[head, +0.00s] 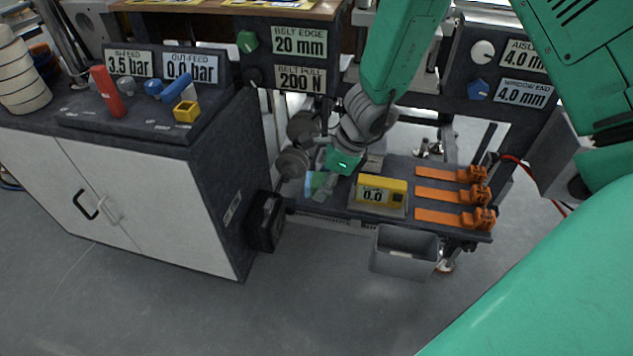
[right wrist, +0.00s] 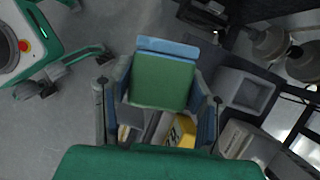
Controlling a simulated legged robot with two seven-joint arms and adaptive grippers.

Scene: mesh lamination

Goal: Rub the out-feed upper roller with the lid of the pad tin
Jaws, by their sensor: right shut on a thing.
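My right gripper (head: 326,183) is low beside the small bench, left of the yellow readout. It is shut on a flat piece, green with a light blue edge (head: 314,182). In the right wrist view my gripper (right wrist: 162,82) has a finger on each side of this green and blue piece (right wrist: 163,80). It may be the pad tin's lid, but I cannot tell for sure. Two grey rounded bodies (head: 292,163) show left of the gripper; I cannot tell what they are. I cannot make out the out-feed upper roller. My left gripper is not in view.
The yellow readout (head: 382,190) shows 0.0 on the bench (head: 340,208). Several orange clamps (head: 450,194) lie at right. A grey bin (head: 405,252) is in front. A cabinet (head: 150,205) at left carries red (head: 107,92) and blue (head: 177,86) levers. The front floor is clear.

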